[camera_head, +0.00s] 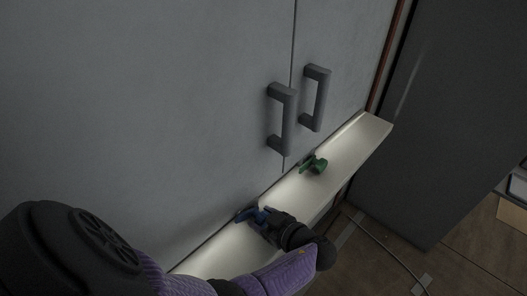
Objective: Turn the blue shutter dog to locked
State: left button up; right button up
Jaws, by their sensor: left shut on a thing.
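The blue shutter dog (246,215) sits on the pale ledge below the grey shutter doors. My left gripper (265,219) is shut on it, and the black jaws hide part of the blue handle. My purple left arm comes in from the lower left, low over the ledge. I cannot tell the exact angle of the dog from this view. My right gripper is not in view.
A green dog (317,165) sits farther right on the ledge (345,152). Two grey bar handles (281,118) (317,98) stand out from the doors. A dark panel (450,110) stands at the right. A cable (385,250) lies on the brown floor.

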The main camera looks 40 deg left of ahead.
pick_arm(q)
jog(key=shift+w+f+m+g+b, duration=0.1)
jog(key=shift+m+g+b, duration=0.4)
jog(key=shift+m, duration=0.1)
jog(key=shift+w+f+m+g+b, duration=0.1)
jog(key=shift+m+g+b, duration=0.3)
jog(key=shift+m+b, duration=0.15)
jog(key=shift+m+g, duration=0.3)
jog(key=shift+m, duration=0.15)
jog(key=shift+r+m+y, duration=0.15)
jog(key=shift+m+y, duration=0.15)
jog(key=o, duration=1.3)
